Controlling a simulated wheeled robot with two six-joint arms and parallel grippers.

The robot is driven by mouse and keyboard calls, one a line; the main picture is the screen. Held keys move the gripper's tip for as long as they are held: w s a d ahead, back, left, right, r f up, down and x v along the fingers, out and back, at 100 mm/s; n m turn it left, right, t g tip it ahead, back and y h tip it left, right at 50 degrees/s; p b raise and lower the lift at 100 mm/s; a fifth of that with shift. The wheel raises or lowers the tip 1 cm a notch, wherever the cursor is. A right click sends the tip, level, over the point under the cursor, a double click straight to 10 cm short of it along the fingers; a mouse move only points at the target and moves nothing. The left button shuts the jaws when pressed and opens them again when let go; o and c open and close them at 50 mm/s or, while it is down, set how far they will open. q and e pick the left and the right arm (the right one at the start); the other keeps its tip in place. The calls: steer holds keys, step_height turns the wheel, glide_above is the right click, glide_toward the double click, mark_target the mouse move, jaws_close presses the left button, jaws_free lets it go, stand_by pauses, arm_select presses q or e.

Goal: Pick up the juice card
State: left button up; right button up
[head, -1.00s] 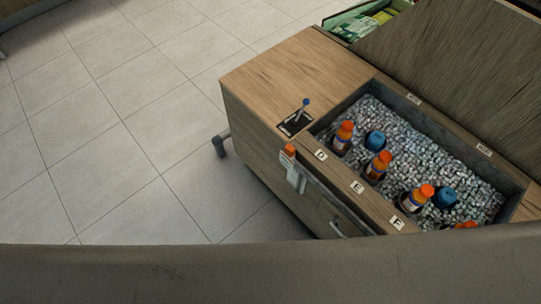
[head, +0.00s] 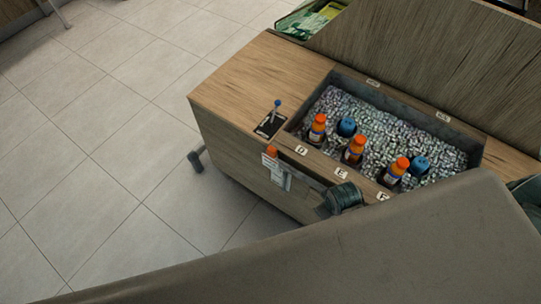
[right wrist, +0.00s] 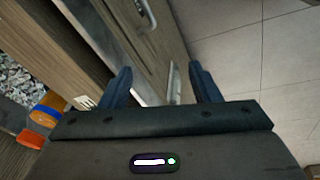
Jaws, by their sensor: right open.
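Pale cards (head: 277,171) hang on the front of the wooden cabinet, below a small orange piece, in the head view. One of them may be the juice card; the print is too small to read. In the right wrist view my right gripper (right wrist: 162,82) is open, its two dark fingers apart in front of the cabinet's face. A thin pale strip (right wrist: 174,84) shows between the fingers; I cannot tell whether it is a card. Nothing is visibly gripped. My left gripper is not in view.
The cabinet top (head: 240,72) has a sunken bin with grey pebble-like filling (head: 385,125), orange-capped bottles (head: 317,130) and blue round objects (head: 346,126). A blue-knobbed lever (head: 277,106) stands at its left. Labels D, E and F line the front edge. Tiled floor (head: 90,150) is clear at left.

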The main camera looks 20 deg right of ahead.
steer(key=w+a+r+n+g, duration=0.1)
steer(key=w+a+r+n, duration=0.1)
steer(key=w+n, duration=0.4)
steer(key=w+a+r+n, duration=0.1)
steer(key=w+a+n, duration=0.1)
steer(key=w+n, duration=0.35)
steer(key=n+g+y+p, duration=0.1)
steer(key=n+g, duration=0.1)
steer(key=n, duration=0.8)
glide_toward(272, 149)
steer(key=shift+s+d+f, duration=0.15)
steer(key=shift+s+d, duration=0.05)
steer(key=shift+d, duration=0.05)
steer(key=shift+n, duration=0.25)
step_height(272, 149, down, 5)
steer(key=shift+f+p, duration=0.1)
steer(key=shift+p, duration=0.5)
steer(key=shift+a+f+p, duration=0.1)
steer(key=shift+f+p, duration=0.2)
steer(key=shift+f, duration=0.2)
step_height(272, 149, down, 3)
steer(key=shift+a+f+p, duration=0.15)
steer(key=shift+p, duration=0.3)
steer(key=shift+f, duration=0.55)
steer(key=c, duration=1.1)
steer(key=shift+o, duration=0.2)
steer(key=shift+r, duration=0.1)
